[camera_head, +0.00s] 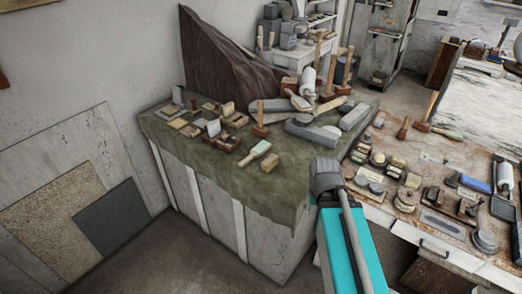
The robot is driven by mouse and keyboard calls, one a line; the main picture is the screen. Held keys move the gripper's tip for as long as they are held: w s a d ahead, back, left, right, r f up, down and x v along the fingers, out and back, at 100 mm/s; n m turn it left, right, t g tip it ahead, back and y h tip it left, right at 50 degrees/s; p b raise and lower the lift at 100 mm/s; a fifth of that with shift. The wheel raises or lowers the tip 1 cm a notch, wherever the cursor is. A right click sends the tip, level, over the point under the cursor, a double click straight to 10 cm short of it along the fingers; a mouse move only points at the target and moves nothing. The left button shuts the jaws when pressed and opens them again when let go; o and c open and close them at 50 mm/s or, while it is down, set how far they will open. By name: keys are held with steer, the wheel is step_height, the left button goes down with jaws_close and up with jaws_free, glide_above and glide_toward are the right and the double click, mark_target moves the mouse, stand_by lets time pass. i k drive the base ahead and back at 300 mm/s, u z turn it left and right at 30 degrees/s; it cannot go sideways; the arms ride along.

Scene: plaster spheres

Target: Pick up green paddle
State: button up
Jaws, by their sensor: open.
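A pale green paddle (261,148) with a light wooden handle lies flat on the green cloth, near the front middle of the cloth-covered bench. Its handle points down and to the left. My arm shows at the lower right of the paddle, with a rounded grey part at its upper end. I can make out no gripper fingers there, and nothing of mine touches the paddle.
A small tan block (271,162) lies just right of the paddle. A wooden-handled mallet (260,130) stands behind it. Grey bars (312,133) and mallets crowd the back right of the green cloth (215,172). The cloth's front strip is clear.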

mark_target(259, 150)
steer(key=z, duration=0.05)
steer(key=i, duration=0.95)
steer(key=u, duration=0.1)
